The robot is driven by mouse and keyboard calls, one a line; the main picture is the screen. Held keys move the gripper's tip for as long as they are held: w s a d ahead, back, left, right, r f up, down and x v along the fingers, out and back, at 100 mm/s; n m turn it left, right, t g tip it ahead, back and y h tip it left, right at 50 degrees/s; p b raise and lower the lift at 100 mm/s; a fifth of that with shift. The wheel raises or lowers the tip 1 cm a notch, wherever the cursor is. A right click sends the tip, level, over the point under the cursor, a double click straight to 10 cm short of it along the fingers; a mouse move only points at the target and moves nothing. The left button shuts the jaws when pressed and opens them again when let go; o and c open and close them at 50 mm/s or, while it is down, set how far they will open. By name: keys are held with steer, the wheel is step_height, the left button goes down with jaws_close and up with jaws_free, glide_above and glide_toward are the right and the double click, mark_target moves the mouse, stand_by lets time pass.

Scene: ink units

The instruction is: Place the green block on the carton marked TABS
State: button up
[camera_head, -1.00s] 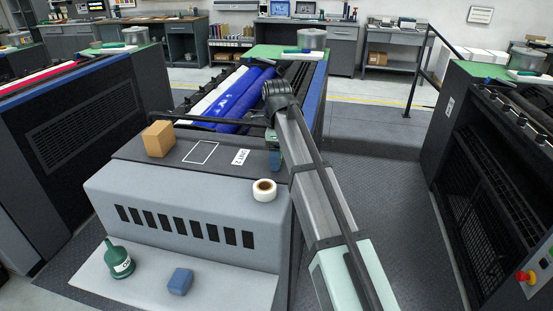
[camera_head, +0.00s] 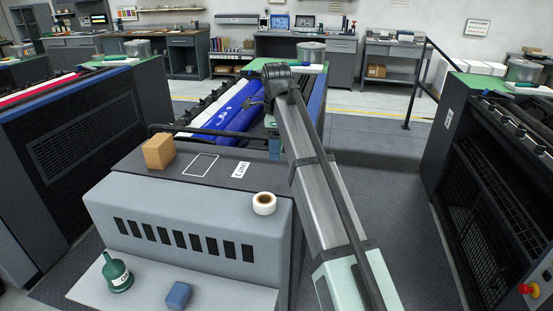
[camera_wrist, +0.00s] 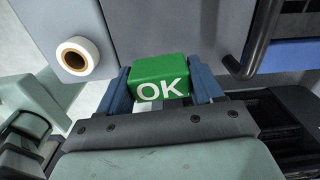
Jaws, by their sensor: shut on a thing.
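My gripper (camera_wrist: 158,92) is shut on a green block (camera_wrist: 160,76) marked OK in white, with a blue-grey finger on each side. In the head view my gripper (camera_head: 274,150) is small and mostly behind my arm, above the far right part of the grey machine; the block cannot be made out there. A brown carton (camera_head: 158,151) stands upright on the machine's dark top, left of my gripper and apart from it. No TABS marking can be read on it.
Right of the carton are a white-outlined square (camera_head: 201,165) and a small white label (camera_head: 241,170). A tape roll (camera_head: 264,204) sits nearer, also in the wrist view (camera_wrist: 78,58). A green bottle (camera_head: 117,272) and blue block (camera_head: 178,295) are on the front ledge. A dark bar (camera_head: 205,131) runs behind the carton.

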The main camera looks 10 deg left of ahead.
step_height(320, 180, up, 2)
steer(key=shift+s+a, duration=0.15)
steer(key=shift+a, duration=0.1)
steer(key=s+a+n, duration=0.1)
steer(key=s+a, duration=0.3)
steer(key=a, duration=0.4)
step_height(320, 180, up, 9)
steer(key=n, duration=0.1)
glide_above(158, 140)
steer(key=shift+a+f+m, duration=0.1)
steer(key=shift+f+m, duration=0.6)
steer(key=shift+f, duration=1.85)
steer(key=shift+f+m, duration=0.7)
steer(key=shift+f, duration=1.8)
steer(key=shift+f, duration=0.15)
